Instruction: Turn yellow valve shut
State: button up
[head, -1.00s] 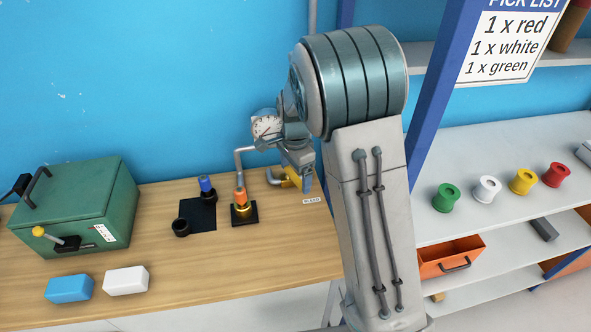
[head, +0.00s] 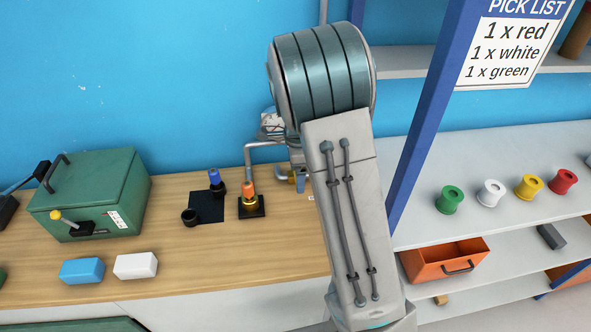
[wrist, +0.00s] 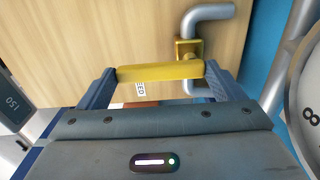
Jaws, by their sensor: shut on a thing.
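The yellow valve handle (wrist: 160,72) lies level across the wrist view, between the two blue fingers of my gripper (wrist: 158,80). My gripper is shut on the handle, with a finger at each end. The handle's right end meets a yellow valve body (wrist: 187,50) on a bent grey pipe (wrist: 208,12). The handle lies roughly crosswise to the pipe's short run through the valve.
A round gauge (wrist: 305,105) is close at right in the wrist view. An orange-and-black fitting (head: 249,195) stands left of the valve on the wooden bench (head: 185,260). A blue post (head: 425,120) and shelf with spools are at right.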

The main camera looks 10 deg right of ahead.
jog(key=shift+r, duration=0.1)
jog(key=o, duration=1.2)
jog(key=shift+c, duration=0.2)
notch_tip(320, 180, up, 14)
jog(key=shift+b, duration=0.3)
jog(key=s+n+t, duration=0.3)
jog(key=s+n, duration=1.6)
jog(key=s, duration=0.6)
jog(key=shift+f, duration=0.4)
